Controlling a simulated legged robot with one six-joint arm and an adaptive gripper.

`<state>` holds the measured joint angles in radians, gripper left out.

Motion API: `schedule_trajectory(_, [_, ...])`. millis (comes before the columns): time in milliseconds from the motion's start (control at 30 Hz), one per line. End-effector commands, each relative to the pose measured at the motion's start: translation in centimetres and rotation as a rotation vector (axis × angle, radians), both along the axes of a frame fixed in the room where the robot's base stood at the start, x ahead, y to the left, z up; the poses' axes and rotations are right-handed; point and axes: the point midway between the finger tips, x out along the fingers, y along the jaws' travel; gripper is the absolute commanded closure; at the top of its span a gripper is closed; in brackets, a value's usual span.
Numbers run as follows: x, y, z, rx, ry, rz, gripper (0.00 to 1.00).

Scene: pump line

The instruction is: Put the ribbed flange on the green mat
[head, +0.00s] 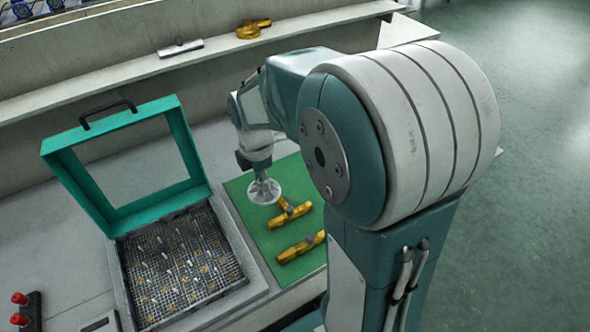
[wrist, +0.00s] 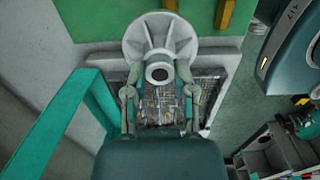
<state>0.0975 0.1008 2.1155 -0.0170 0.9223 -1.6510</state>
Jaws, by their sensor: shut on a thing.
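The ribbed flange (head: 265,190), a pale grey disc with radial ribs and a hub, is held in my gripper (head: 258,163). In the wrist view my fingers (wrist: 158,88) close on the hub of the flange (wrist: 135,36), its ribbed side facing the camera. The green mat (head: 241,205) lies on the bench beneath. In the head view the flange appears over the mat's middle-left part; I cannot tell whether it touches. The mat also shows in the wrist view (wrist: 95,20), behind the flange.
Two gold valve-like fittings (head: 290,213) (head: 301,247) lie on the mat, one close to the flange. Left of the mat stands a mesh-filled tray (head: 180,262) with a raised teal frame lid (head: 60,165). A back shelf (head: 120,78) holds other parts. Red knobs (head: 19,298) stand at lower left.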

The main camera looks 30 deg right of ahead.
Motion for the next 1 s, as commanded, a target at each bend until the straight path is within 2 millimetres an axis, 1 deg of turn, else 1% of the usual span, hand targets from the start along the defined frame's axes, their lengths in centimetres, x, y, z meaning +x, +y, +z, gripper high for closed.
schedule_trajectory(33, [0.3, 0.5, -0.1, -0.001, -0.001, 0.008, 1.0])
schedule_trajectory(67, [0.5, 0.5, -0.3, -0.002, -0.001, 0.009, 1.0])
schedule_trajectory(133, [1.2, 0.2, -0.7, -0.001, 0.0, 0.008, 1.0])
schedule_trajectory(500, [7.6, -4.2, -4.0, 0.009, 0.001, 0.006, 1.0])
schedule_trajectory(567, [8.6, -4.7, -4.6, 0.009, 0.002, 0.005, 1.0])
schedule_trajectory(600, [9.0, -4.9, -5.3, 0.009, 0.003, 0.005, 1.0])
schedule_trajectory(800, [11.3, -5.7, -8.5, 0.006, 0.001, 0.006, 1.0])
schedule_trajectory(1000, [12.4, -6.2, -9.8, 0.006, -0.001, 0.008, 1.0])
